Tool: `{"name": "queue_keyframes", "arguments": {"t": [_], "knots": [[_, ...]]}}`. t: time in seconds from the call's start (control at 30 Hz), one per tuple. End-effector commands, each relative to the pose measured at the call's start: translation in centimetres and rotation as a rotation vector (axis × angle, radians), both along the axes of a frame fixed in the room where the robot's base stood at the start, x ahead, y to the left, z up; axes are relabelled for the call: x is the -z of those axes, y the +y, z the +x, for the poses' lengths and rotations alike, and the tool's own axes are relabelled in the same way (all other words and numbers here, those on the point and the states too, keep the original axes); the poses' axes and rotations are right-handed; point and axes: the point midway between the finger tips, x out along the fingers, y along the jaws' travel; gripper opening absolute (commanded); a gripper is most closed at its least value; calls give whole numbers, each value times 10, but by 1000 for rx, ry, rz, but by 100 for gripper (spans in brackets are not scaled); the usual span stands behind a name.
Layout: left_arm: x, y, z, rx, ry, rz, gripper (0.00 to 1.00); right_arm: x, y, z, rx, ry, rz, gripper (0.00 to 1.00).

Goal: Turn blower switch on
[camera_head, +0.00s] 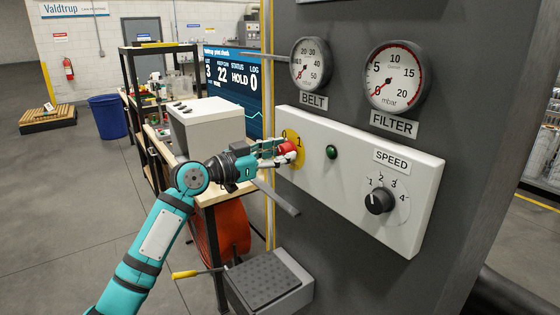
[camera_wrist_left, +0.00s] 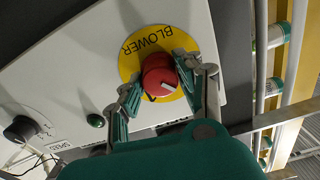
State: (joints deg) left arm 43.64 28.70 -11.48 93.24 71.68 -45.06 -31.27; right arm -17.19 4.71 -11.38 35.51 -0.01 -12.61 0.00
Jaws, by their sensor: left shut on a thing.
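The blower switch is a red knob (camera_head: 287,148) on a round yellow plate (camera_head: 298,141) at the left end of the white control panel (camera_head: 425,220). In the left wrist view the red knob (camera_wrist_left: 160,76) shows a pale mark, and its yellow plate (camera_wrist_left: 133,64) reads BLOWER. My left gripper (camera_head: 284,150) is at the knob, with its fingers on either side of it and shut on it. The left wrist view shows the fingertips (camera_wrist_left: 158,82) against the knob's sides. My right gripper is not in view.
A green button (camera_head: 331,152) and a black SPEED dial (camera_head: 379,201) sit to the right on the panel. BELT (camera_head: 311,64) and FILTER (camera_head: 394,77) gauges are above. A grey box (camera_head: 268,281) juts out below. A screen (camera_head: 232,86) reads HOLD.

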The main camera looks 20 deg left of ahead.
Motion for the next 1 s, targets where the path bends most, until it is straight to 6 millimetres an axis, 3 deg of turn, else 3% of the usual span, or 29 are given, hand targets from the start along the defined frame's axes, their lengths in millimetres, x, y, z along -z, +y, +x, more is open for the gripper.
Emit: {"name": "queue_keyframes", "arguments": {"t": [0.03,0.4,1.0], "knots": [[6,1,0,-2,-25,28,4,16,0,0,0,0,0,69],[5,1,0,-3,-230,290,4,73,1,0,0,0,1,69],[2,1,0,-2,-578,739,4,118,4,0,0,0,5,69]]}}
